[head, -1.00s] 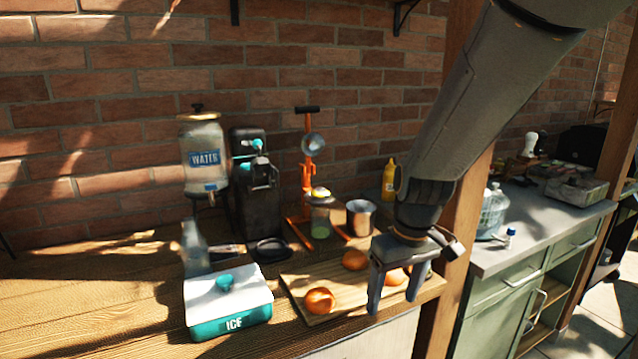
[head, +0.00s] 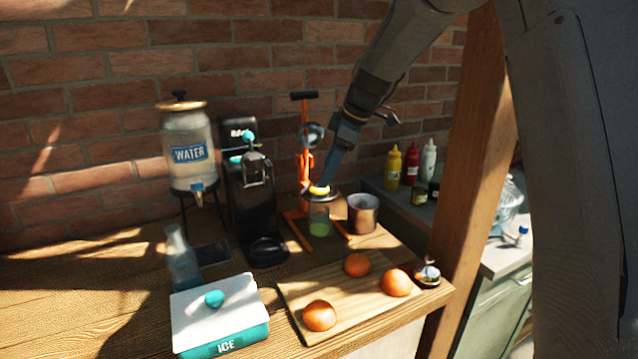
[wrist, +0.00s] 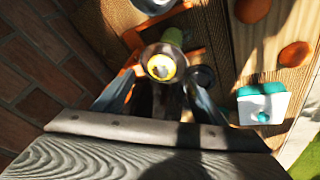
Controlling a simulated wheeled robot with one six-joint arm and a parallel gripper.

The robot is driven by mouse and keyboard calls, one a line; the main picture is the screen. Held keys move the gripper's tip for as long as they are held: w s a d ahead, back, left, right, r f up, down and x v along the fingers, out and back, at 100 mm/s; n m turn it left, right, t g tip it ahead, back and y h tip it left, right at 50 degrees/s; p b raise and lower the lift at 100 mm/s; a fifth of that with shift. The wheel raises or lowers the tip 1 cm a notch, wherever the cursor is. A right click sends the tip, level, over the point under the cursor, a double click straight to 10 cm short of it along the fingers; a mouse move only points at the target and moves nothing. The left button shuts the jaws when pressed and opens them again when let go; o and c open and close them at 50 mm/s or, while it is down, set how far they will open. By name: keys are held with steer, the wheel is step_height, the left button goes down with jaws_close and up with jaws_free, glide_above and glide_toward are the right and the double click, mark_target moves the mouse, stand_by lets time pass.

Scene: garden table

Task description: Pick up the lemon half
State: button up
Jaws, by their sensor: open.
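The yellow lemon half (head: 319,190) sits on the cone or strainer of the orange-framed juice press (head: 304,140), above a glass with green liquid (head: 319,222). In the wrist view the lemon half (wrist: 161,67) lies ahead, roughly between the fingertips, ringed by a dark rim. My gripper (head: 328,176) is just above and beside the lemon half, pointing down at a tilt. In the wrist view my gripper (wrist: 160,88) has its fingers apart with nothing held. I cannot tell whether a finger touches the lemon half; the fingers overlap it closely in the head view.
A metal cup (head: 362,214) stands right of the press, a black machine (head: 250,190) left. A cutting board (head: 345,308) with oranges (head: 319,315) and an ice box (head: 219,316) are in front. A wooden post (head: 474,150) rises on the right.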

steer(key=shift+p+x, duration=0.95)
steer(key=shift+x, duration=1.25)
steer(key=shift+s+a, duration=0.1)
steer(key=shift+s, duration=0.05)
steer(key=c, duration=1.2)
steer(key=shift+c, duration=0.2)
